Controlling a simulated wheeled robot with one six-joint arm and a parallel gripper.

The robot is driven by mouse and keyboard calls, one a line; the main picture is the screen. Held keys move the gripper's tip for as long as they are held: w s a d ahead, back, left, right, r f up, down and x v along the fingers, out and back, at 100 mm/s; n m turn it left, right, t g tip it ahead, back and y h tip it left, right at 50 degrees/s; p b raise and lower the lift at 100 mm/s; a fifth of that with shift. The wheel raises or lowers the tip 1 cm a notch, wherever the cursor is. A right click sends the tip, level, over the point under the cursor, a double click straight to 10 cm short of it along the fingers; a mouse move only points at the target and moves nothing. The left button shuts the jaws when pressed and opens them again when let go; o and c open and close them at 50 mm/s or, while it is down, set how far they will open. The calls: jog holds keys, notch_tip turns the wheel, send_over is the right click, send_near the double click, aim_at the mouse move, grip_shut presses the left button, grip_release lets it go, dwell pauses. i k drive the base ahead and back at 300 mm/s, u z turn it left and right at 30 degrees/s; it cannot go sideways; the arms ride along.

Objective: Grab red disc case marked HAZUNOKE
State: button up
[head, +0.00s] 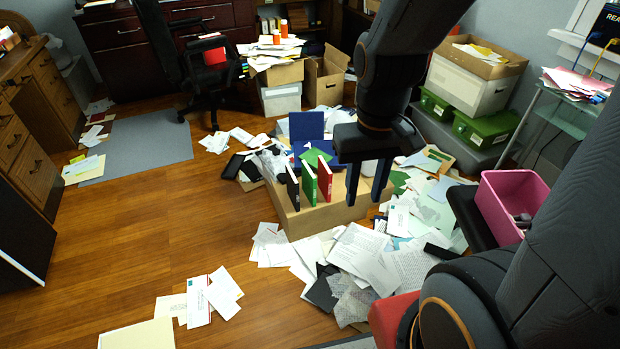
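A red disc case (325,178) stands upright on a cardboard box (340,207) in the middle of the head view. It is the rightmost of three upright cases, beside a green case (309,184) and a black case (293,188). The marking on the red case is too small to read. My gripper (365,192) points down just right of the red case in the picture. Its two fingers are apart with nothing held between them. The red case is not between the fingers. The exact depth between gripper and case is hard to tell.
Dark blue objects (307,128) and a green sheet (316,156) lie behind the cases. Loose papers (365,257) surround the box. A pink bin (508,203) stands at the right. An office chair (200,75) is at the back left. The left wooden floor is mostly clear.

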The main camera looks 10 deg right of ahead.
aim_at(324, 176)
jog(key=i, duration=1.15)
jog(key=z, duration=0.8)
